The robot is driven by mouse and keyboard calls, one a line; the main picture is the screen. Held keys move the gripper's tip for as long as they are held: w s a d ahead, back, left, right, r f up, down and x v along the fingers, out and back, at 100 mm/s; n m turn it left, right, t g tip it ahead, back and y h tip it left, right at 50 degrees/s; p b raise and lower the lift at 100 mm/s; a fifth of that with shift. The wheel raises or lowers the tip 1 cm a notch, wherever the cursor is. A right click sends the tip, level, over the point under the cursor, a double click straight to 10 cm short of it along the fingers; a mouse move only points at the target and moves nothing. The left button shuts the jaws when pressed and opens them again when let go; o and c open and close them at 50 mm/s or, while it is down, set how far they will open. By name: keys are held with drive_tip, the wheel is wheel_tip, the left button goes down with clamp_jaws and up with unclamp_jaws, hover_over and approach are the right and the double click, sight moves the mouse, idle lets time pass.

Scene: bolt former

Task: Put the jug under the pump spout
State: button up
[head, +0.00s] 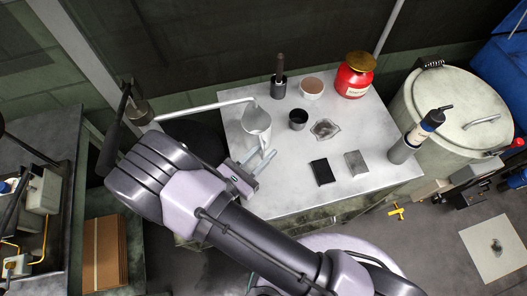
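The jug (257,122) is a grey metal vessel near the left back part of the pale table, its handle side toward my gripper. The pump spout (205,107) is a thin pale pipe that comes in from the left, and its tip ends at the jug's far rim in the picture. My gripper (266,158) is at the near side of the jug, by its handle. The two fingers stand apart with a visible gap, and the handle's lower end seems to lie between them. I cannot tell whether they touch it.
The table (300,185) also holds a dark-handled tool in a cup (279,88), a brown-topped bowl (312,87), a red jar (354,76), a dark cup (298,119), a small dish (325,129), and two blocks. A bottle (420,135) and a lidded drum (460,110) stand right.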

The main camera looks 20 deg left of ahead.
drive_tip(key=shift+r, duration=0.15)
drive_tip(key=p+v, duration=0.2)
drive_tip(key=v, duration=1)
drive_tip(key=shift+p, duration=0.3)
